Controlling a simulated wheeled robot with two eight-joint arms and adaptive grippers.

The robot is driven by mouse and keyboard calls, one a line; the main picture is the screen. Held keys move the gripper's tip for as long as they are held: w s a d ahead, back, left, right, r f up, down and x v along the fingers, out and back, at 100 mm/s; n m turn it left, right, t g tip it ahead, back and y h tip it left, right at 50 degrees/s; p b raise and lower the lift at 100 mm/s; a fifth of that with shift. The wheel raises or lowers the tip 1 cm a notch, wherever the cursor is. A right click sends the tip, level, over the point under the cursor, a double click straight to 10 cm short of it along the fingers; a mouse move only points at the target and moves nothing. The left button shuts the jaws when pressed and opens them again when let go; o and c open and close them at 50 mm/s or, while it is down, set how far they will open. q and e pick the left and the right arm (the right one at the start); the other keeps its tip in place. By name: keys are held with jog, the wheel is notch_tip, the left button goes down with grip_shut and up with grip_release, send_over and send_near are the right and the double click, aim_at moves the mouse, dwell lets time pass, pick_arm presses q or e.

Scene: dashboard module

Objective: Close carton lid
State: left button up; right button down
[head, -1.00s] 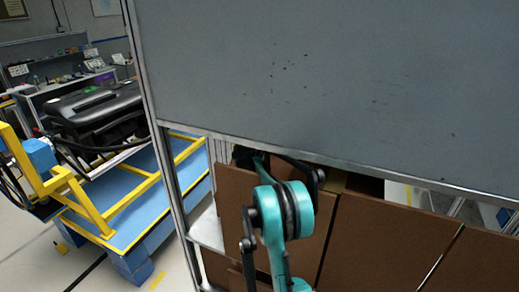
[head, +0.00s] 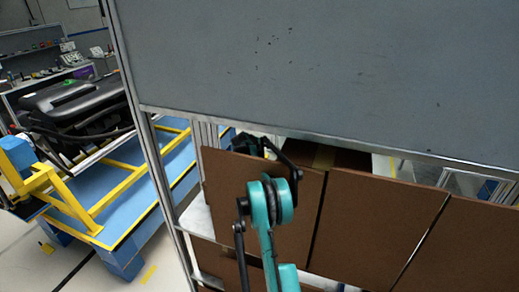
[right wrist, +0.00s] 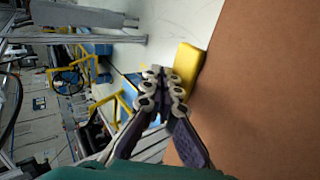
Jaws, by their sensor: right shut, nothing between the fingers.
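The brown carton (head: 345,157) sits on a shelf below a grey panel, with its top partly visible. Brown cardboard flaps stand along its front: a left one (head: 240,190), a middle one (head: 375,230) and a right one at the picture's edge. My right arm reaches up in front of the left flap. My right gripper (head: 250,146) is at that flap's top edge, partly hidden. In the right wrist view the gripper (right wrist: 162,86) is shut and empty, beside a large brown cardboard face (right wrist: 255,90); contact cannot be told. My left gripper is not in view.
The grey panel (head: 310,70) hangs low over the carton, leaving a narrow gap. A metal post (head: 150,150) stands left of the flaps. A blue and yellow cart (head: 120,205) stands further left. A yellow block (right wrist: 188,68) shows near the fingertips in the wrist view.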

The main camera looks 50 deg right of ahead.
dwell(0.5)
jog(key=v, duration=1.2)
jog(key=s+a+f+m+t+y+b, duration=0.1)
jog(key=s+a+y+b, duration=0.3)
jog(key=a, duration=1.1)
jog(key=s+a+f+m+t+b, duration=0.1)
jog(key=s+a+t+b, duration=0.35)
jog(key=a, duration=1.05)
jog(key=s+a+f+m+g+y+b, duration=0.1)
jog(key=s+a+f+y+b, duration=0.1)
jog(key=s+a+f, duration=0.5)
jog(key=s+a+f+m+g+y+b, duration=0.1)
jog(key=s+a+f+y, duration=0.2)
jog(key=s+a+f, duration=0.4)
jog(key=s+a, duration=0.6)
jog(key=shift+f+b, duration=0.2)
jog(key=shift+b, duration=0.15)
